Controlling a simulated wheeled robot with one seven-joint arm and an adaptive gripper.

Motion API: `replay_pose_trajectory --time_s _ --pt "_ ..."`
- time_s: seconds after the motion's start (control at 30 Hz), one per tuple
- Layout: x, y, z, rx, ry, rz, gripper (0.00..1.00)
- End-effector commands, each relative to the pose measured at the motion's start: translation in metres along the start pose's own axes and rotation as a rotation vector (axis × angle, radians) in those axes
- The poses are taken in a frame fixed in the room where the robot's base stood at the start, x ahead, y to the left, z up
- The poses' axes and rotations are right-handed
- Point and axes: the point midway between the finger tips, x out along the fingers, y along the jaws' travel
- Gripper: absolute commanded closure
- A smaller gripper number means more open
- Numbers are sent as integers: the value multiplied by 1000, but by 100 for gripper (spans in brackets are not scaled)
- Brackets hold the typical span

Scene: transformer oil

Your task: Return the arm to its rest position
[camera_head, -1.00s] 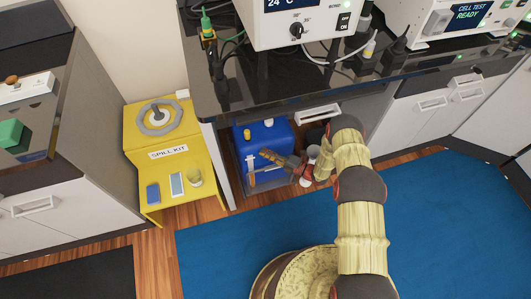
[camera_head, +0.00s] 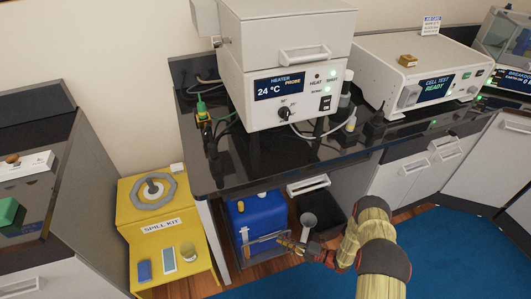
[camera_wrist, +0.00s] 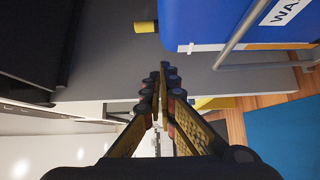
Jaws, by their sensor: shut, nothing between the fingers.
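My gripper (camera_head: 281,239) is shut and empty, in front of the lower right part of the blue container under the bench. My arm (camera_head: 375,240) reaches in from the lower right of the head view. In the wrist view the closed fingers (camera_wrist: 163,78) meet at the middle, with nothing between them. The blue container (camera_head: 262,213) stands in the open bay under the bench. It also shows at the top of the wrist view (camera_wrist: 205,22), close to the fingertips, with part of a label visible.
The dark bench top (camera_head: 300,155) overhangs the bay and carries the heater (camera_head: 290,95) and the cell tester (camera_head: 415,78). A yellow spill kit stand (camera_head: 165,235) is at left. Blue mat (camera_head: 450,255) covers clear floor at right.

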Motion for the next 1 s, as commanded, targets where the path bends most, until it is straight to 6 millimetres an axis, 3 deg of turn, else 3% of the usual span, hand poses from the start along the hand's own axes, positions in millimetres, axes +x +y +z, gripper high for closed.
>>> replay_pose_trajectory --time_s 0.17,0.3,0.37,0.57,0.7,0.87,1.0 --pt "0 0 0 -29 0 0 100" --pt "0 -9 -6 -154 23 -29 100" --pt "-1 -16 -21 -223 69 -48 100" --pt "-13 -29 -93 -403 270 -75 100" --pt "-27 -7 -123 -593 447 -55 100" --pt "-41 27 -138 -790 616 -15 100" --pt "-56 66 -144 -985 775 35 100"
